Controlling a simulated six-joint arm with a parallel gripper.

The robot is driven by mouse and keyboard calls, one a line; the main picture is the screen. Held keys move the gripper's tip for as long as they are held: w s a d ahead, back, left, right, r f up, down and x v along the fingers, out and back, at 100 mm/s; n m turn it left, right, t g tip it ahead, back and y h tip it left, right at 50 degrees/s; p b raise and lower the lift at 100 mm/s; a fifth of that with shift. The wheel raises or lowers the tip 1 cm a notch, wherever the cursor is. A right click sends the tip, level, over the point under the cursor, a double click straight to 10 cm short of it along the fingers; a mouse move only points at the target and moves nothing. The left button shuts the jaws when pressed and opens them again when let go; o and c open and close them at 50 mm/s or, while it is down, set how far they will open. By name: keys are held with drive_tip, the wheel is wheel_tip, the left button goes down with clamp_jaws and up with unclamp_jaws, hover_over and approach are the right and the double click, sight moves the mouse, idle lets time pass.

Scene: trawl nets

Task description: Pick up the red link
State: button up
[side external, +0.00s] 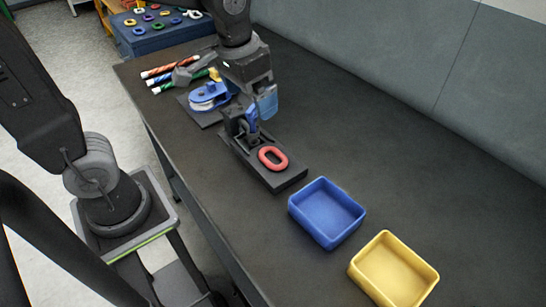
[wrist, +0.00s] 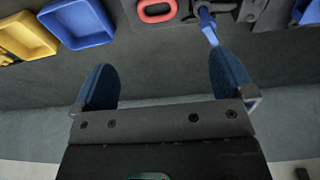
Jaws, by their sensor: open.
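The red link (side external: 272,158) is an oval ring lying flat on a dark rectangular board on the bench. In the wrist view the red link (wrist: 156,11) is at the top edge, partly cut off, beyond the fingertips. My gripper (wrist: 160,75) has its two blue fingers spread wide with nothing between them. In the side view my gripper (side external: 258,105) hangs above the board, close to the link and behind it; I cannot tell the exact height.
A blue tray (side external: 328,210) and a yellow tray (side external: 395,268) stand to the right of the board. A blue pulley (side external: 208,97) and several coloured rods (side external: 165,72) lie further left. A dark metal fitting (side external: 242,128) stands beside the link. The bench along the wall is clear.

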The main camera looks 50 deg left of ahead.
drive_tip(key=w+d+f+g, duration=0.1)
drive_tip(key=w+f+g, duration=0.1)
drive_tip(key=w+f, duration=0.2)
hover_over(273, 160)
drive_tip(key=f, duration=0.7)
drive_tip(key=shift+s+d+f, duration=0.1)
drive_tip(key=shift+d+f, duration=0.15)
drive_tip(key=shift+f, duration=0.15)
drive_tip(key=shift+a+f, duration=0.15)
drive_tip(key=shift+f, duration=2.55)
drive_tip(key=c, duration=0.9)
drive_tip(key=shift+c, duration=0.2)
